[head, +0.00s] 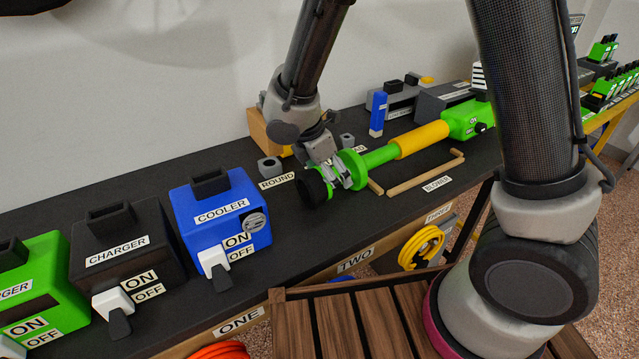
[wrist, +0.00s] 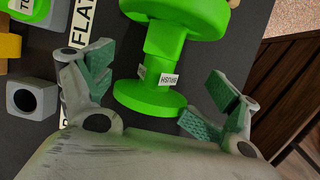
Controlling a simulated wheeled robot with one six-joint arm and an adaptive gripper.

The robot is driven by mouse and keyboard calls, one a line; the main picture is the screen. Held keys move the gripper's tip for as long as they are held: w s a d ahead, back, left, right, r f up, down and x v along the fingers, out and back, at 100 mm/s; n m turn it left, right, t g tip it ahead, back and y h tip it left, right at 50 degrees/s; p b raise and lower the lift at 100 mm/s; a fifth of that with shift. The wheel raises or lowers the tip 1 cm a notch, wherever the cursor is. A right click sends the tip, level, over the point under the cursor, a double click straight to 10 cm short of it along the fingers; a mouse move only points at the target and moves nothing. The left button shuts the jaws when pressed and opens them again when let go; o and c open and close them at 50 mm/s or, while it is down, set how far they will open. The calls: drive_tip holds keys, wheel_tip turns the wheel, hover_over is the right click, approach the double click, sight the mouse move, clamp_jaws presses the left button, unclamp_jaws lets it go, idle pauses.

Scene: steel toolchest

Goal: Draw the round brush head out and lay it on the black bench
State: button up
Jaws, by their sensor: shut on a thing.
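The round brush head (head: 312,187), a black ring with a green hub, is at the left end of a long green tool with a yellow sleeve (head: 420,139). Its green hub, labelled BRUSH, shows in the wrist view (wrist: 150,98). A green neck runs from it to the tool's wide green collar (wrist: 185,14), with no clear gap between. My gripper (head: 341,178) is shut on the brush head, one finger on each side; it also shows in the wrist view (wrist: 158,100). The black ring is hidden there. The black bench (head: 150,178) lies underneath.
Grey hollow blocks (head: 270,167) stand behind, by the ROUND label. The blue cooler (head: 219,218) and black charger (head: 122,262) stand to the left. Wooden strips (head: 428,176) lie right of my gripper. Bare bench lies between cooler and brush.

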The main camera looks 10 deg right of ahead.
sight(306, 180)
drive_tip(key=shift+s+d+f, duration=0.4)
drive_tip(key=shift+s+d, duration=0.1)
drive_tip(key=shift+d, duration=0.2)
drive_tip(key=c, duration=0.5)
drive_tip(key=shift+c, duration=0.2)
drive_tip(key=shift+s+a+f, duration=0.1)
drive_tip(key=shift+s+a, duration=0.05)
drive_tip(key=shift+a, duration=0.35)
drive_tip(key=shift+s+a, duration=0.15)
drive_tip(key=shift+a, duration=0.3)
drive_tip(key=c, duration=0.6)
drive_tip(key=shift+s+a, duration=0.1)
drive_tip(key=shift+a, duration=0.1)
drive_tip(key=shift+c, duration=0.5)
drive_tip(key=shift+a, duration=0.3)
drive_tip(key=shift+c, duration=1.4)
drive_tip(key=shift+s+a+f, duration=0.1)
drive_tip(key=shift+s+a, duration=0.3)
drive_tip(key=shift+a, duration=0.4)
drive_tip(key=shift+s+a, duration=0.35)
drive_tip(key=shift+a, duration=0.4)
drive_tip(key=shift+c, duration=0.2)
